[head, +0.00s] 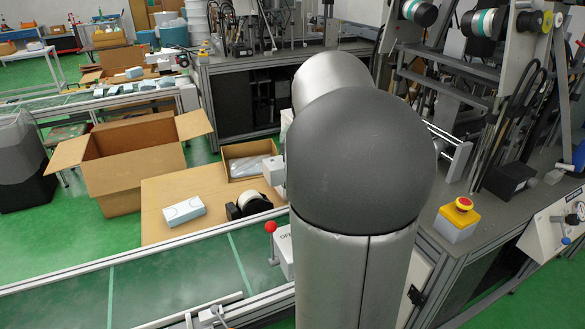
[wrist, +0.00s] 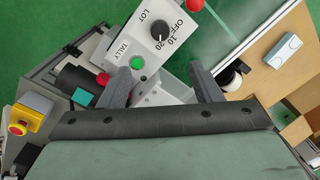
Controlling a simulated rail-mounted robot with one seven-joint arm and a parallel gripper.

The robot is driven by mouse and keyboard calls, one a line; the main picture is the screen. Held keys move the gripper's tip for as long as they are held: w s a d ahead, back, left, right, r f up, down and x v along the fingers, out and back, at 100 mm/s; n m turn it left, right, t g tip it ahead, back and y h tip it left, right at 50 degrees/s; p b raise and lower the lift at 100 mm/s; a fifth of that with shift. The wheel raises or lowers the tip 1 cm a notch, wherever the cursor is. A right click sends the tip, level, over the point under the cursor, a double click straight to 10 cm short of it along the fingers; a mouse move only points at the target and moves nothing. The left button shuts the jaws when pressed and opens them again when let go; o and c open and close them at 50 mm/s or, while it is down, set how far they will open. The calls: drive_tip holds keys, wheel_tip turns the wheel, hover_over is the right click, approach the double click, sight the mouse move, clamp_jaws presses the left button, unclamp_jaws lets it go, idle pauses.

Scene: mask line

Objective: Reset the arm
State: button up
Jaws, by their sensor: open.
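My gripper (wrist: 162,84) is open in the wrist view, its two dark fingers wide apart with nothing held between them. A white control box (wrist: 165,65) lies beyond and between the fingers. It carries a black dial (wrist: 162,33) marked LOT, OFF, 10 and 20, a green button (wrist: 137,63) marked TALLY, and a red knob (wrist: 195,4) at the top edge. I cannot tell how far the fingers are from the box. In the head view my grey arm fills the middle and hides most of my gripper.
A green conveyor (head: 170,285) runs along the front. A cardboard-coloured board holds a white-blue box (head: 184,211), a dark roll holder (head: 250,205) and a shallow carton (head: 262,150). An open carton (head: 135,165) stands left. A yellow emergency stop (head: 457,220) and machinery stand right.

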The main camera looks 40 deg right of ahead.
drive_tip(key=s+a+f+n, duration=0.2)
drive_tip(key=a+n, duration=0.1)
drive_tip(key=a, duration=0.5)
drive_tip(key=s+a+f+n, duration=0.1)
drive_tip(key=a+f+n, duration=0.15)
drive_tip(key=a, duration=0.45)
drive_tip(key=s+a+f+n, duration=0.6)
drive_tip(key=s+a+f, duration=0.1)
drive_tip(key=s+a, duration=0.3)
drive_tip(key=shift+s+a+f, duration=0.15)
drive_tip(key=shift+s+a, duration=0.05)
drive_tip(key=shift+a, duration=0.35)
drive_tip(key=shift+f+n, duration=0.15)
drive_tip(key=shift+n, duration=0.1)
wheel_tip(320, 180, down, 24)
drive_tip(key=d+g+b, duration=0.1)
drive_tip(key=b, duration=2.1)
drive_tip(key=shift+s+h, duration=0.15)
drive_tip(key=shift+h, duration=0.15)
